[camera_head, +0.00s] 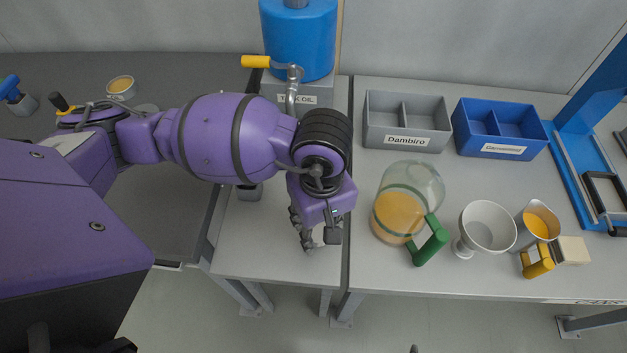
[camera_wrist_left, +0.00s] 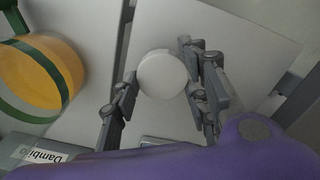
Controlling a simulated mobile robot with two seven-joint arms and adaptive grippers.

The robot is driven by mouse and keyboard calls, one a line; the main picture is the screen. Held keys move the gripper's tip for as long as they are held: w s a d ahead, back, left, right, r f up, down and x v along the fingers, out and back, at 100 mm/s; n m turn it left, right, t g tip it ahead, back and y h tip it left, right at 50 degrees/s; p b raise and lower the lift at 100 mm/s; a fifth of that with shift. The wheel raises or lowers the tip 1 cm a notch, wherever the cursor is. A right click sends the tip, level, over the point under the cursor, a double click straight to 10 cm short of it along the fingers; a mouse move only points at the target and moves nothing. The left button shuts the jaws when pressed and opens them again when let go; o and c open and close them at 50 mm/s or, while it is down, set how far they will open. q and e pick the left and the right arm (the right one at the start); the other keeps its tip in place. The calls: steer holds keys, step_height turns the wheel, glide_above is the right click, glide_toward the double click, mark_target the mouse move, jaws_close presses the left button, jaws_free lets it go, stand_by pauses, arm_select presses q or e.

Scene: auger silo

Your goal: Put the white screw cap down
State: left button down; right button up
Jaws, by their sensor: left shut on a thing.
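The white screw cap (camera_wrist_left: 162,74) is a round white disc between the fingers of my left gripper in the left wrist view. My left gripper (camera_head: 318,243) is shut on it, with fingers at both sides of the cap. In the head view the gripper points down over the right part of the narrow grey table (camera_head: 270,262), near the seam with the wider table. The cap is hidden behind the gripper there. I cannot tell whether the cap touches the tabletop. My right gripper is not in view.
Right of the gripper stands a clear jar (camera_head: 412,185) with orange contents and a green handle (camera_head: 430,241). Beyond are a white funnel (camera_head: 487,228), a small jug (camera_head: 535,224), a grey bin (camera_head: 406,122) and a blue bin (camera_head: 497,128). A blue tank (camera_head: 298,40) stands behind.

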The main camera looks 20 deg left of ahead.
mark_target(319, 226)
arm_select(q)
steer(key=shift+w+a+f, duration=0.15)
steer(key=shift+w+f, duration=0.15)
steer(key=shift+f, duration=1.6)
steer(key=shift+f, duration=0.25)
steer(key=c, duration=1)
jaws_free()
steer(key=shift+r, duration=0.15)
step_height(319, 226, up, 12)
steer(key=shift+w+r, duration=0.15)
